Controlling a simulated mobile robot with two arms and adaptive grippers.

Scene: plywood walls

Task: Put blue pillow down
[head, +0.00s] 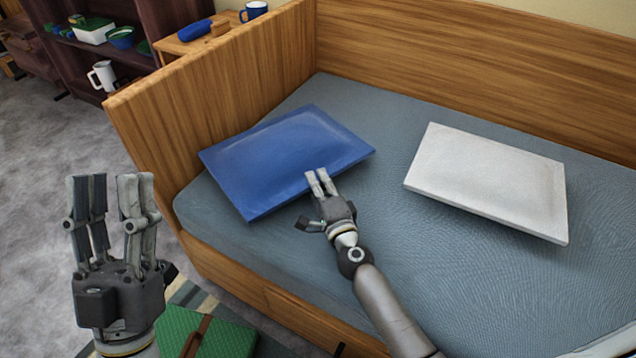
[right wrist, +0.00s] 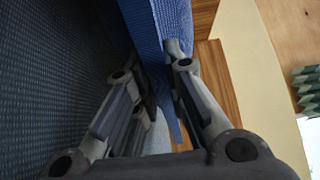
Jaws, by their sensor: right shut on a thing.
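The blue pillow (head: 285,155) is at the left end of the bed's grey-blue mattress (head: 380,120), close to the wooden end panel. It is slightly tilted, and I cannot tell whether all of it rests on the mattress. My right gripper (head: 320,180) is at the pillow's near edge, shut on it. In the right wrist view the blue pillow (right wrist: 165,25) runs between the fingertips (right wrist: 178,55). My left gripper (head: 108,185) is raised in front of the bed, fingers up, open and empty.
A white pillow (head: 490,180) lies on the mattress to the right. The wooden end panel (head: 220,90) and back panel border the bed. A green case (head: 205,335) is on the floor in front. A side table (head: 205,40) and dark shelf (head: 90,60) stand beyond the end panel.

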